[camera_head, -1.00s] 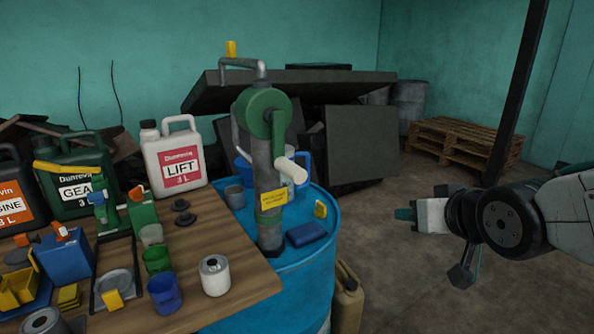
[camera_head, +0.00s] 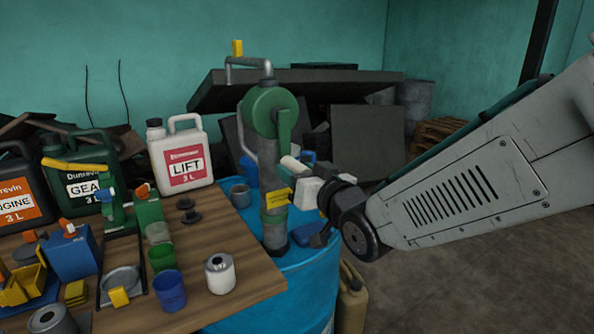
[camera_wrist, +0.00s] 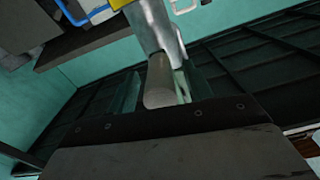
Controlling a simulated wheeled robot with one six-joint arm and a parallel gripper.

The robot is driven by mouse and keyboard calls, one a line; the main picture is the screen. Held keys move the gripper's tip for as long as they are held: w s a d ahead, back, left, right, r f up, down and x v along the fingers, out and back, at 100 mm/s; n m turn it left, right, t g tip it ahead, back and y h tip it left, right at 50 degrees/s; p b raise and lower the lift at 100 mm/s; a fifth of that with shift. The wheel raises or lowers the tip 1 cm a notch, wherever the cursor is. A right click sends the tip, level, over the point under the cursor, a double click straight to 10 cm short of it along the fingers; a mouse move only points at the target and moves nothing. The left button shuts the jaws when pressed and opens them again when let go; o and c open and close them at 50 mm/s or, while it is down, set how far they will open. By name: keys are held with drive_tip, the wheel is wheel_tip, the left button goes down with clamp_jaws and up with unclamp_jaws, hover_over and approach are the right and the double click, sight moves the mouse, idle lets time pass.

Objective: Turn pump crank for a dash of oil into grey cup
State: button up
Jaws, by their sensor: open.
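The hand pump (camera_head: 272,190), with its green round housing, stands upright on the blue drum (camera_head: 300,285). Its green crank arm (camera_head: 285,130) hangs down and carries a pale cylindrical handle (camera_head: 294,164). A grey cup (camera_head: 240,194) stands on the drum left of the pump, below the downward spout (camera_head: 240,130). My gripper (camera_head: 297,178) is open close to the handle. In the wrist view, the handle (camera_wrist: 159,82) lies between the teal fingers of my gripper (camera_wrist: 162,88). Whether a finger touches it cannot be told.
The wooden table (camera_head: 240,275) on the left is crowded with cups, a white can (camera_head: 220,273) and oil jugs such as the LIFT jug (camera_head: 184,160). A blue box (camera_head: 310,234) lies on the drum by the pump. A tan canister (camera_head: 351,300) stands beside the drum.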

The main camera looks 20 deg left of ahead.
drive_tip(key=shift+w+a, duration=0.35)
clamp_jaws()
drive_tip(key=m, duration=0.1)
drive_tip(key=s+a+m, duration=0.2)
drive_tip(key=shift+s+r+m, duration=0.2)
drive_tip(key=shift+r+m, duration=0.05)
drive_tip(key=shift+m, duration=0.15)
unclamp_jaws()
drive_tip(key=v, duration=0.8)
